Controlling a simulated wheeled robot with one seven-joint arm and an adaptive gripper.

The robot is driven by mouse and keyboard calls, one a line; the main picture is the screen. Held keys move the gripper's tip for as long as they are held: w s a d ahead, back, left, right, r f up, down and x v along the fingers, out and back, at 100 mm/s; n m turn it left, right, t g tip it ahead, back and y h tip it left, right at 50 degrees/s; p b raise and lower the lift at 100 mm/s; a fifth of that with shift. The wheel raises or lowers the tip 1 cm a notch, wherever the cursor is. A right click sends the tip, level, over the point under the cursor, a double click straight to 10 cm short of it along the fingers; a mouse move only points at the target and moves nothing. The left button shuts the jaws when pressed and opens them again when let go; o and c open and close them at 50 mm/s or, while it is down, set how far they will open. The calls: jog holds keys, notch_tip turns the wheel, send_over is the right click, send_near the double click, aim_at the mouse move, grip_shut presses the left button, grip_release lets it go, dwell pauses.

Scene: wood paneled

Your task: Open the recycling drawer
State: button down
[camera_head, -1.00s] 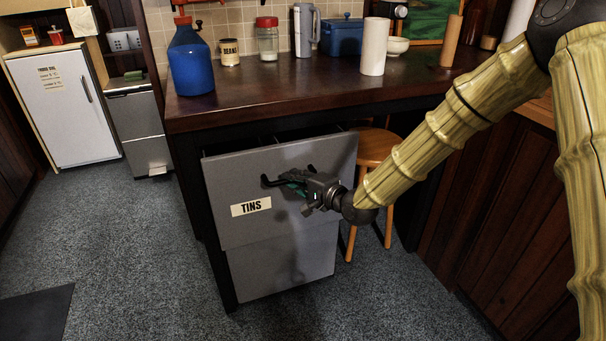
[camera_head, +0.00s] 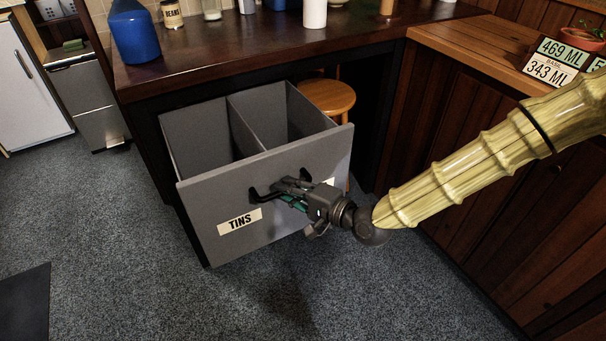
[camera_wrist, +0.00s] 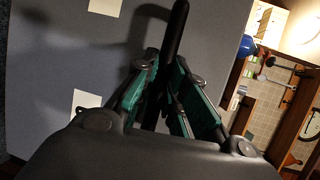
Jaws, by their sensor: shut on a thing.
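The recycling drawer (camera_head: 200,200) is a grey box under the dark counter, pulled well out, with its inside showing. Its front carries a white "TINS" label (camera_head: 240,222) and a black bar handle (camera_head: 262,194). Inside, a divider (camera_head: 243,128) splits it, and the compartments look empty. My gripper (camera_head: 290,190) is at the drawer front, shut on the handle. In the wrist view the black handle (camera_wrist: 177,28) runs between the teal fingers, which partly hide it.
The dark counter (camera_head: 230,55) overhangs the drawer and holds a blue jug (camera_head: 134,32) and other items. A wooden stool (camera_head: 328,98) stands behind the drawer. Wood-panelled cabinets (camera_head: 440,190) are on the right. Carpeted floor in front is clear.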

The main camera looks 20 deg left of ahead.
jog(key=shift+s+d, duration=0.15)
jog(key=shift+s, duration=0.5)
jog(key=c, duration=1.5)
grip_release()
jog(key=shift+o, duration=0.2)
jog(key=shift+w+d, duration=0.1)
jog(key=shift+w, duration=0.1)
jog(key=shift+d, duration=0.1)
jog(key=v, duration=1.2)
